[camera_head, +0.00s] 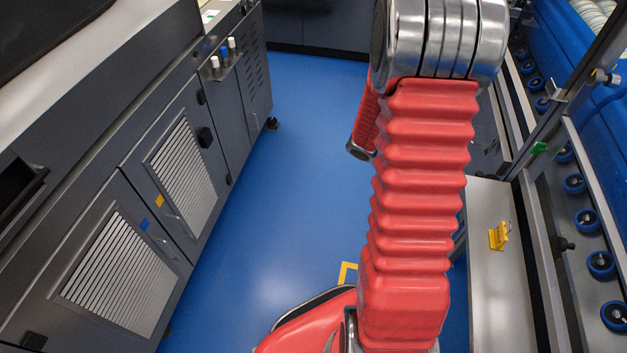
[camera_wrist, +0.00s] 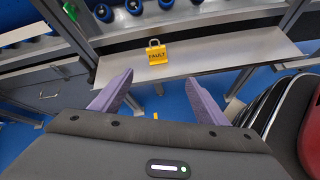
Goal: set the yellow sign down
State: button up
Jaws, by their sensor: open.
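The yellow sign (camera_head: 499,236) stands on a grey metal shelf (camera_head: 480,200) at the right in the head view. In the wrist view the yellow sign (camera_wrist: 157,52) shows upright on the shelf (camera_wrist: 215,52), with dark lettering that reads like "FAULT" and a handle-like loop on top. My gripper (camera_wrist: 160,98) shows in the wrist view with its two purple fingers spread wide and nothing between them. The sign is ahead of the fingertips and apart from them. In the head view my red arm rises through the middle and the gripper is not visible.
A conveyor frame with blue rollers (camera_head: 601,264) runs along the right, beside the shelf, with blue tubs (camera_head: 585,50) above. Dark cabinets (camera_head: 130,230) with louvred vents line the left. The blue floor (camera_head: 290,170) between is clear.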

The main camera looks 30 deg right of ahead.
jog(key=w+a+r+m+t+y, duration=0.2)
jog(key=a+r, duration=0.4)
jog(key=a, duration=0.6)
jog(key=w+a+r+m+t+y, duration=0.1)
jog(key=a+r+t, duration=0.5)
jog(key=a, duration=0.6)
jog(key=w+a+r+m+t+y, duration=0.2)
jog(key=a+r+t+y, duration=0.3)
jog(key=a+r, duration=0.3)
jog(key=a+m, duration=0.1)
jog(key=a, duration=0.3)
jog(key=shift+w+a+r+y, duration=0.15)
jog(key=shift+w+a+y, duration=0.15)
jog(key=shift+a, duration=0.05)
